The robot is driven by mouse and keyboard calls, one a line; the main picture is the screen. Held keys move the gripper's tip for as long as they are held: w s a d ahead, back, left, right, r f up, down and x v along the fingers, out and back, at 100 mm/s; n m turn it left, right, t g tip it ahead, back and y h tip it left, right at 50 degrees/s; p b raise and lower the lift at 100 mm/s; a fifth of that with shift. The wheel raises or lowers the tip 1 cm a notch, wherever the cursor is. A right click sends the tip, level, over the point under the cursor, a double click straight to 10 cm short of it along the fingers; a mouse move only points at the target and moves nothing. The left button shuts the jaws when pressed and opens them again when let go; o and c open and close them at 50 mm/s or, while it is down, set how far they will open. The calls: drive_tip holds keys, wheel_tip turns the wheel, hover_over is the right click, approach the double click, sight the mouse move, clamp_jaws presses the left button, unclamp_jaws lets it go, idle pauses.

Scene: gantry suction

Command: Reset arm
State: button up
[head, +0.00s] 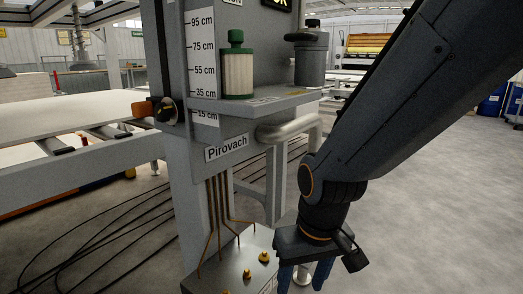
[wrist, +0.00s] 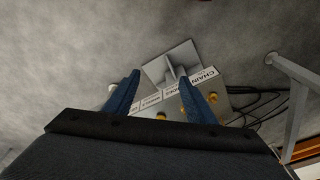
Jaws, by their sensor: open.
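My arm (head: 395,105) reaches down from the upper right in the head view. My gripper (head: 304,275) points down at the bottom edge, and its blue fingertips are partly cut off there. In the wrist view my gripper (wrist: 160,95) shows two blue fingers spread apart with nothing between them. Beside the gripper in the head view is a metal box (head: 228,268) with brass fittings on top. The box also shows beyond the fingers in the wrist view (wrist: 228,100), with labels, one reading "CHAIN".
A grey column (head: 185,165) labelled "Pirovach" carries a shelf (head: 262,102) with a green-capped filter (head: 237,68) and a dark canister (head: 311,58). A bent pipe (head: 290,128) juts near my arm. Cables (head: 115,225) lie at left; the floor (head: 440,200) at right is clear.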

drive_tip(key=s+a+r+n+g+p, duration=0.1)
drive_tip(key=s+a+r+n+g, duration=0.15)
drive_tip(key=s+a, duration=0.65)
drive_tip(key=d+r+m+p, duration=0.2)
drive_tip(key=d+r+p, duration=0.8)
drive_tip(key=r+p, duration=0.3)
drive_tip(key=d+r+m+h+p, duration=0.1)
drive_tip(key=d+r+m+p, duration=0.2)
drive_tip(key=d+r+p, duration=0.7)
wheel_tip(320, 180, up, 4)
drive_tip(key=t+p, duration=0.1)
drive_tip(key=p, duration=0.7)
drive_tip(key=shift+s+d+f, duration=0.25)
drive_tip(key=shift+s, duration=0.1)
drive_tip(key=shift+m, duration=0.25)
